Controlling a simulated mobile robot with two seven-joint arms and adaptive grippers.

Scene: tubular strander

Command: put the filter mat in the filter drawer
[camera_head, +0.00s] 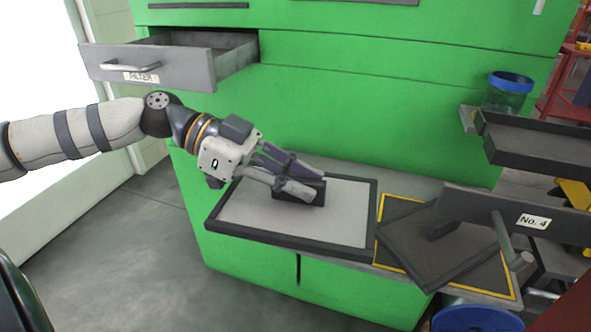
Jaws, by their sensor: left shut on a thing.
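The filter drawer (150,70), grey with a bar handle and a FILTER label, is pulled open at the upper left of the green machine. A flat light-grey panel with a dark frame, which looks like the filter mat (345,212), lies level on or just over the ledge below. A dark block (312,197) stands up from its middle. My left gripper (305,188) reaches down from the left and is shut on this block. I cannot tell whether the panel touches the ledge. My right gripper is not in view.
A dark slab (425,250) lies askew in a yellow-outlined area (393,203) at the right. A "No. 4" plate with a handle (510,240) partly covers it. A blue-lidded jar (508,92) and dark tray (540,148) are at the upper right. Floor at left is clear.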

